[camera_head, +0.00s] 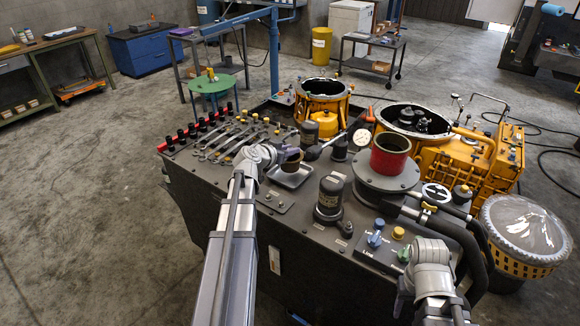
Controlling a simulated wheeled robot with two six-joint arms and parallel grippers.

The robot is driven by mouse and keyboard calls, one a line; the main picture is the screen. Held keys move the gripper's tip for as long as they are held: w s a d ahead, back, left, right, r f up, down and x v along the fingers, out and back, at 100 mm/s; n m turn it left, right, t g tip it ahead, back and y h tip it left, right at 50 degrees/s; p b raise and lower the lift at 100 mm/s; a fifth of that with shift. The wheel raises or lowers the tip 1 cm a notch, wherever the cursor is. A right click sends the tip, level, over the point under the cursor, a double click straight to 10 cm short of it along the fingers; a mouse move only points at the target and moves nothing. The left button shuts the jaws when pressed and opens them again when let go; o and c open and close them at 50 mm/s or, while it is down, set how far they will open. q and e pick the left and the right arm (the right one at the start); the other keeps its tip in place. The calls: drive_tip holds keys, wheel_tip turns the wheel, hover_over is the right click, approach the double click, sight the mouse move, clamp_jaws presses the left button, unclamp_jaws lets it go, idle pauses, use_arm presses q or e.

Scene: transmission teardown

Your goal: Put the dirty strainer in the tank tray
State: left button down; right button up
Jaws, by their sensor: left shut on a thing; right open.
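My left gripper (282,157) is shut on a small dark brown cylinder, which looks like the dirty strainer (292,167). It is at a shallow silver metal tray (302,180) on the dark bench top, which looks like the tank tray. The strainer is over or in the tray; whether it touches the tray floor I cannot tell. My gripper and wrist hide part of both. My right gripper (403,292) is low at the bottom right, beside the bench front near the valve panel. Its fingers are small and partly hidden by its own wrist.
Wrenches (232,138) and a row of black-topped sockets (202,125) lie left of the tray. A dark filter housing (329,200) and a red open cylinder (390,154) on a round base stand right of it. Yellow transmission housings (470,160) stand behind. A mesh-sided yellow basket (522,235) is at right.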

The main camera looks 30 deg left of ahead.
sight(290, 158)
use_arm(q)
wheel_tip(290, 158, down, 4)
drive_tip(key=b, duration=0.3)
drive_tip(key=shift+r+b, duration=0.2)
drive_tip(key=shift+b, duration=0.1)
drive_tip(key=shift+f, duration=0.1)
drive_tip(key=shift+f, duration=0.15)
drive_tip(key=c, duration=0.7)
unclamp_jaws()
drive_tip(key=shift+r, duration=0.35)
drive_tip(key=shift+p+v, duration=2.3)
drive_tip(key=shift+v, duration=3.7)
